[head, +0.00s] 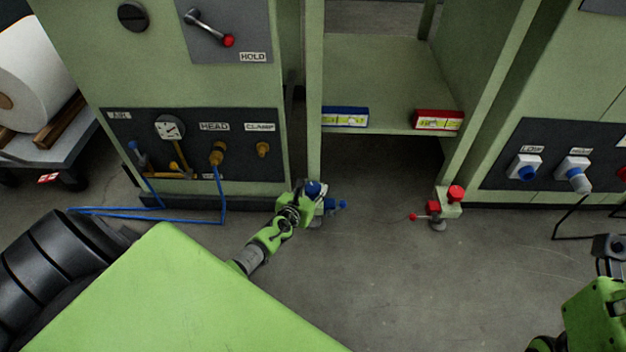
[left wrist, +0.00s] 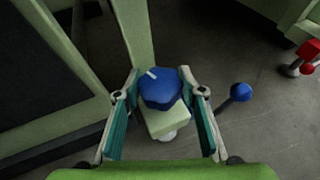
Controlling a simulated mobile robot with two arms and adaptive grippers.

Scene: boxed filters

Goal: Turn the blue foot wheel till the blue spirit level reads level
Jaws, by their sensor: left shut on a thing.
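The blue foot wheel (head: 313,188) sits on top of a pale green foot bracket at the lower left of the frame opening. In the left wrist view the blue foot wheel (left wrist: 160,88) has a white mark pointing up-left. My left gripper (head: 303,203) is at the wheel from above, its two fingers on either side and shut on it; they also show in the left wrist view (left wrist: 161,98). The blue spirit level (head: 345,117) lies on the shelf at left, its yellow vial facing me; its bubble is too small to read.
A blue ball-ended lever (head: 342,205) sticks out right of the foot. A red spirit level (head: 437,120) lies on the shelf's right side, above a red foot wheel (head: 455,193). A blue hose (head: 150,214) runs along the floor at left. My right arm partly shows at lower right.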

